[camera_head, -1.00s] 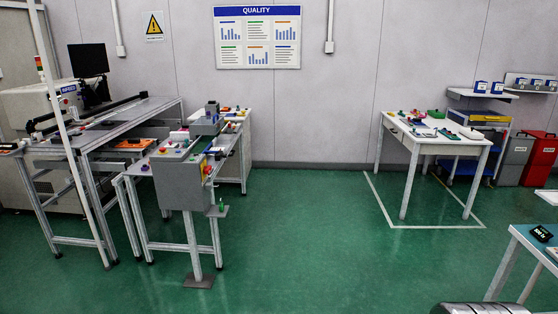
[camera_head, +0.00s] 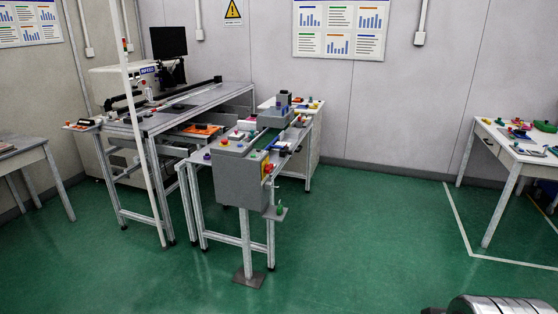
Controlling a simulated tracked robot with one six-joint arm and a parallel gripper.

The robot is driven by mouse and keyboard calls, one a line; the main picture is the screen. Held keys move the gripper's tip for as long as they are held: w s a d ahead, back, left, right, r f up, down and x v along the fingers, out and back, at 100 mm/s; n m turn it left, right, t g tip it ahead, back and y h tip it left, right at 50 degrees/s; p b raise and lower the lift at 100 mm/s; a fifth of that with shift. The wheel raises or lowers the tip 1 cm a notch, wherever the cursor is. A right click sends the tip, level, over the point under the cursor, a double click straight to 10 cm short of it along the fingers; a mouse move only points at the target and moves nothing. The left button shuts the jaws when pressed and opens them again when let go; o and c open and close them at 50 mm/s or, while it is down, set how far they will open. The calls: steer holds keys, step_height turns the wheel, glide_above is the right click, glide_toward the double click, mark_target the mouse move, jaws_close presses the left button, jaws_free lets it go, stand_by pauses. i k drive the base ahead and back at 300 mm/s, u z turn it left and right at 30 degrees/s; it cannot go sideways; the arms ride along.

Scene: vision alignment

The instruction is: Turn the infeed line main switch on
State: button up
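The grey cabinet (camera_head: 236,180) stands on a post at the near end of the conveyor line (camera_head: 272,142), in the middle of the head view. A small red and yellow part (camera_head: 268,168) is on its right side; it may be the main switch, but its position is too small to read. My gripper is not in view, and nothing of mine touches the cabinet.
A long grey bench (camera_head: 185,108) with a monitor (camera_head: 169,43) stands left of the line. A pale pole (camera_head: 135,125) rises in front of it. A small green item (camera_head: 279,209) is on a ledge below the cabinet. The green floor (camera_head: 370,235) between the line and the white table (camera_head: 515,150) is clear.

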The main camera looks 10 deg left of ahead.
mark_target(267, 169)
steer(key=u, duration=0.35)
steer(key=i, duration=1.1)
steer(key=u, duration=0.35)
steer(key=k, duration=0.65)
steer(key=z, duration=0.3)
steer(key=i, duration=1.75)
steer(key=u, duration=0.5)
